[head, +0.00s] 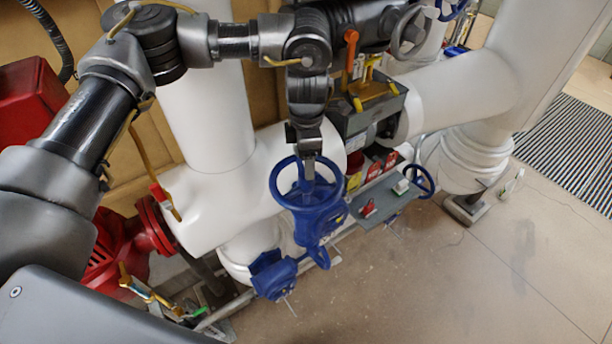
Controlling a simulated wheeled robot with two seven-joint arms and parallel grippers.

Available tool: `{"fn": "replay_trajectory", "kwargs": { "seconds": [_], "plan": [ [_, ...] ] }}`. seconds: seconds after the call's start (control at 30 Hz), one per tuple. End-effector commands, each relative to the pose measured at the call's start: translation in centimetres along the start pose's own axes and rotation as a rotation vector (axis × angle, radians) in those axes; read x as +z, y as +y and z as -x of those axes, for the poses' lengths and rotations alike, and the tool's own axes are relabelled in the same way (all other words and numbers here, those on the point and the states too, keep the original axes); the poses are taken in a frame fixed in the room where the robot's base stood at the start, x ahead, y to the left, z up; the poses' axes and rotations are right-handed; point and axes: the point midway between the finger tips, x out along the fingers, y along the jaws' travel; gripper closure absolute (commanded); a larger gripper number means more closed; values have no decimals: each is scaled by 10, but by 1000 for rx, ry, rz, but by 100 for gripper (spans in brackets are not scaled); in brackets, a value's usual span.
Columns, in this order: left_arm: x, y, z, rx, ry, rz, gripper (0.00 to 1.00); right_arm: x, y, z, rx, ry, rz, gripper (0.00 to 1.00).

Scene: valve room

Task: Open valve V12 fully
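A blue handwheel (277,196) sits on a blue valve body (312,225) at the white pipe, near the middle of the head view. No V12 label is readable, so I cannot tell from the picture whether this is V12. My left arm reaches in from the left, and its gripper (308,168) points down at the handwheel's far rim. The fingertips overlap the rim and the inside of the wheel. The fingers are small and seen end-on, so I cannot tell whether they grip the rim. My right gripper is not in view.
A smaller blue handwheel (419,181) is to the right, and a grey handwheel (410,32) is above. A grey box with yellow parts (372,98) and a grey shelf (384,203) stand close right of the gripper. A red pump (115,250) is lower left. Floor at lower right is clear.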

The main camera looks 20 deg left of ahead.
Motion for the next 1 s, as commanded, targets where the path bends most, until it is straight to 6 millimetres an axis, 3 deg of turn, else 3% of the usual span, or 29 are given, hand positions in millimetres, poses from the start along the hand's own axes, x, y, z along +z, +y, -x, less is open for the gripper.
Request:
{"fn": "replay_trajectory", "kwargs": {
  "seconds": [0.17, 0.5, 0.8, 1.0],
  "plan": [
    [0, 0, -1, 1, 0, -99, 38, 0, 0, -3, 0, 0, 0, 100],
    [0, 0, 0, 0, 0, -626, 38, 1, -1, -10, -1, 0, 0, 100],
    [0, 0, 0, 0, 0, -733, 38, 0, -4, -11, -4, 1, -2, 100],
    [0, 0, 0, 1, 1, -1040, 38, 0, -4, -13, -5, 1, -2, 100]
  ]
}}
